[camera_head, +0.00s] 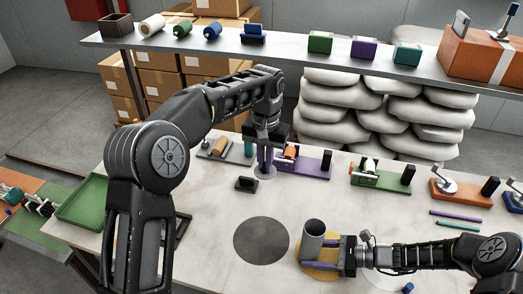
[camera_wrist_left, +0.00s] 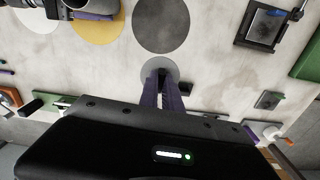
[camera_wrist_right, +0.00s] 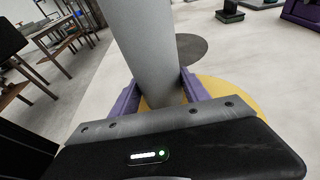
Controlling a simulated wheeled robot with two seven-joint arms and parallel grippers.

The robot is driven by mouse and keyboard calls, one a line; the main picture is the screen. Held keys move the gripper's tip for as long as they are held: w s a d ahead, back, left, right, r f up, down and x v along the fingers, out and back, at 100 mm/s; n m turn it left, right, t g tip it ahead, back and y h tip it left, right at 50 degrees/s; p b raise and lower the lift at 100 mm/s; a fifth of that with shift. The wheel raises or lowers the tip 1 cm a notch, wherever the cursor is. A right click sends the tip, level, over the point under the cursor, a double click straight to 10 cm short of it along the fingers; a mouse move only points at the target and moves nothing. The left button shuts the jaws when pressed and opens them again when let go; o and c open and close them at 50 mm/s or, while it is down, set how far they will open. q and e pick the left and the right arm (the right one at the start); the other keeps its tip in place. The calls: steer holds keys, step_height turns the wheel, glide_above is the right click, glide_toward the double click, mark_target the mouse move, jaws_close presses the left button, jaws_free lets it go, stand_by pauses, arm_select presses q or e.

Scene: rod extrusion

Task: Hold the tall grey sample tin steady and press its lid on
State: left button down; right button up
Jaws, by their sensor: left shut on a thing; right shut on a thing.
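The tall grey sample tin (camera_head: 314,242) stands upright on a yellow disc (camera_head: 322,274), its top open and dark inside. My right gripper (camera_head: 318,257) is shut on the tin low down, one purple finger on each side; the tin also shows in the right wrist view (camera_wrist_right: 152,50). My left gripper (camera_head: 265,171) points down at the back of the table, over a small light grey disc (camera_wrist_left: 172,66). Its purple fingers are shut on a small dark piece (camera_wrist_left: 162,73), perhaps the lid's knob. The fingers hide much of it, and I cannot tell whether it is lifted.
A dark grey disc (camera_head: 261,240) marks clear table between the grippers. A small black block (camera_head: 246,184) is close beside my left gripper. Fixtures, including a purple one (camera_head: 312,161) and a green one (camera_head: 381,177), line the back. A green tray (camera_head: 84,203) is at left.

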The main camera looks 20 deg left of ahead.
arm_select(q)
steer(key=s+d+m, duration=0.3)
steer(key=s+d, duration=0.2)
steer(key=d, duration=0.3)
steer(key=s+d+r+m, duration=0.1)
steer(key=s+d+m, duration=0.2)
steer(key=s+d, duration=0.2)
steer(key=d, duration=0.3)
steer(key=shift+s+d, duration=0.2)
steer(key=shift+s, duration=0.15)
step_height(320, 180, down, 6)
steer(key=shift+f, duration=0.25)
stand_by(1.8)
steer(key=c, duration=1)
jaws_free()
